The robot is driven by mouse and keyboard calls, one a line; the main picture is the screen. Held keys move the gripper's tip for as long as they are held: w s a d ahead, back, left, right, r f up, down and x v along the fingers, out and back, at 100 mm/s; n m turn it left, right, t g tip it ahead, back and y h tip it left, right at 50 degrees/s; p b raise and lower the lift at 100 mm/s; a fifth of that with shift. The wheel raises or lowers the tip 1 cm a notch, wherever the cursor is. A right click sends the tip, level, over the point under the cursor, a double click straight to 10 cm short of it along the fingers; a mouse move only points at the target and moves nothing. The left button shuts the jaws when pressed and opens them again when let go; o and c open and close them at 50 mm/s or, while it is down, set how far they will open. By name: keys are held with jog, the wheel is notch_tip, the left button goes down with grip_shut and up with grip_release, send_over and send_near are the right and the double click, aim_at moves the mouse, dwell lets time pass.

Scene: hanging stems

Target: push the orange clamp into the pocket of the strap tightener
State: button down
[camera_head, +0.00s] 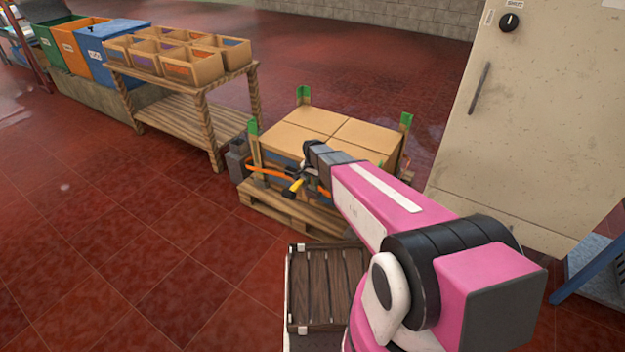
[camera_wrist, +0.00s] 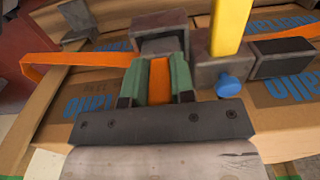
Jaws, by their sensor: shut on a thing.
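My gripper (camera_wrist: 160,66) shows in the wrist view with its two green-padded fingers shut on the orange clamp (camera_wrist: 160,82). The clamp's far end meets a grey block, the pocket (camera_wrist: 160,27) of the strap tightener (camera_wrist: 215,70). How deep it sits inside is hidden by the block and fingers. The tightener has a yellow handle (camera_wrist: 230,25) and a blue knob (camera_wrist: 229,87) just right of my fingers. In the head view, my gripper (camera_head: 312,153) is at the near left side of the boxed pallet, with the yellow handle (camera_head: 295,187) below it.
An orange strap (camera_wrist: 75,60) runs left from the pocket along cardboard boxes (camera_wrist: 100,110). The boxes stand on a wooden pallet (camera_head: 290,215) with green corner pieces. A wooden table (camera_head: 185,90) with open bins is behind left, and a beige cabinet (camera_head: 540,120) is at right.

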jog(key=shift+f, duration=1.35)
jog(key=shift+f, duration=0.4)
dwell(0.3)
jog(key=c, duration=0.9)
grip_release()
notch_tip(320, 180, up, 11)
jog(key=shift+f, duration=0.1)
jog(key=s+d+r+n, duration=0.2)
jog(key=s+d+r, duration=0.1)
jog(key=s+d, duration=0.2)
jog(key=s+d+r+n, duration=0.2)
jog(key=s+d+r, duration=0.2)
jog(key=s, duration=0.5)
jog(key=s+d+r+n, duration=0.2)
jog(key=s+d+r, duration=0.1)
jog(key=s+d, duration=0.3)
jog(key=shift+s+r+n, duration=0.2)
jog(key=shift+s+n, duration=0.2)
jog(key=shift+s, duration=0.6)
